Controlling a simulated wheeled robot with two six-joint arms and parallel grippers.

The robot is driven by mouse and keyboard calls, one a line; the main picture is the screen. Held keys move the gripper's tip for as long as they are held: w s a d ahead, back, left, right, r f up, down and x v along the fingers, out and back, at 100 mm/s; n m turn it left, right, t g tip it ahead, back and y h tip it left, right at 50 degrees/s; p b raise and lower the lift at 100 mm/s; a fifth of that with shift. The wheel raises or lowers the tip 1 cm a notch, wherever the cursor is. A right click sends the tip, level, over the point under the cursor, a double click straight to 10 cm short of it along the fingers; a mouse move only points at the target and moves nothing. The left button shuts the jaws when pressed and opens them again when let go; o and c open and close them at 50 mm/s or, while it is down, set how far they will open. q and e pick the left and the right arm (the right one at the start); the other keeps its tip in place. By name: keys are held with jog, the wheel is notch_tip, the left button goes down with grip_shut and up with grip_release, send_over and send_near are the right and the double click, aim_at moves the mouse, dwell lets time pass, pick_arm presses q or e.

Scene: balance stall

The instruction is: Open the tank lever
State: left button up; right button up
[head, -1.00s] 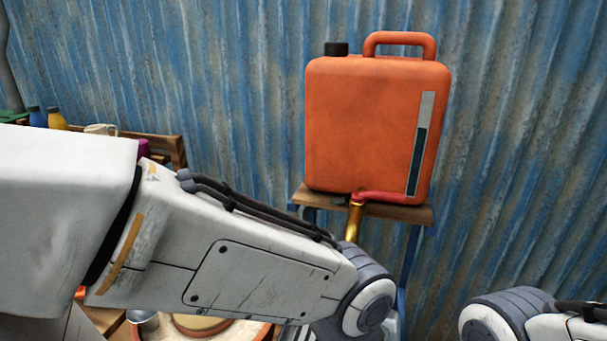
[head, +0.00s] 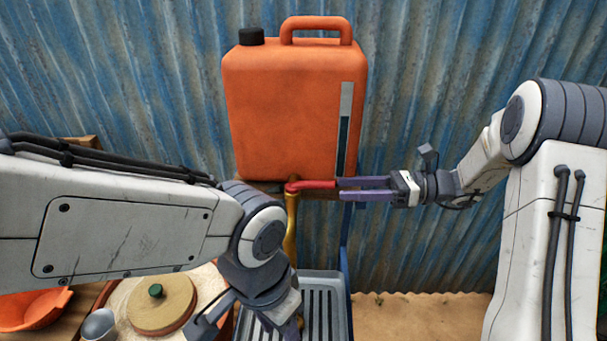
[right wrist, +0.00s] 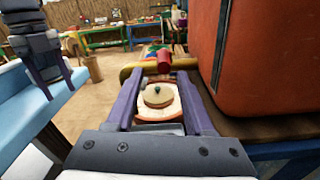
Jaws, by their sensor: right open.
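The orange tank (head: 290,110) stands upright on a small wooden stand against the wall. Its red lever (head: 312,184) points right from the top of the brass tap (head: 291,225). My right gripper (head: 340,189) is open, its fingertips by the lever's free end. In the right wrist view, the red lever end (right wrist: 163,60) shows ahead of and between the two purple fingers (right wrist: 158,78); I cannot tell if they touch it. My left gripper (right wrist: 54,90) hangs down with its fingers apart and empty in the right wrist view; in the head view its fingers are mostly hidden.
A slotted grey tray (head: 325,285) lies below the tap. A round pan with a tan lid (head: 163,305), a grey cup (head: 99,325) and an orange bowl (head: 35,310) are at lower left. The tank's side (right wrist: 262,60) is close to my right fingers.

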aim_at(311, 183)
jog(key=a+p, duration=0.1)
jog(key=a, duration=0.1)
jog(key=a+p, duration=0.1)
jog(key=a, duration=0.2)
jog(key=a+p, duration=0.1)
jog(key=a, duration=0.2)
jog(key=shift+w+a+r, duration=0.2)
jog(key=shift+a+r, duration=0.05)
jog(key=shift+r, duration=0.1)
jog(key=shift+a+f+p, duration=0.15)
jog(key=shift+a+p, duration=0.2)
jog(key=shift+a, duration=0.35)
grip_shut()
jog(key=shift+s, duration=0.1)
dwell(0.5)
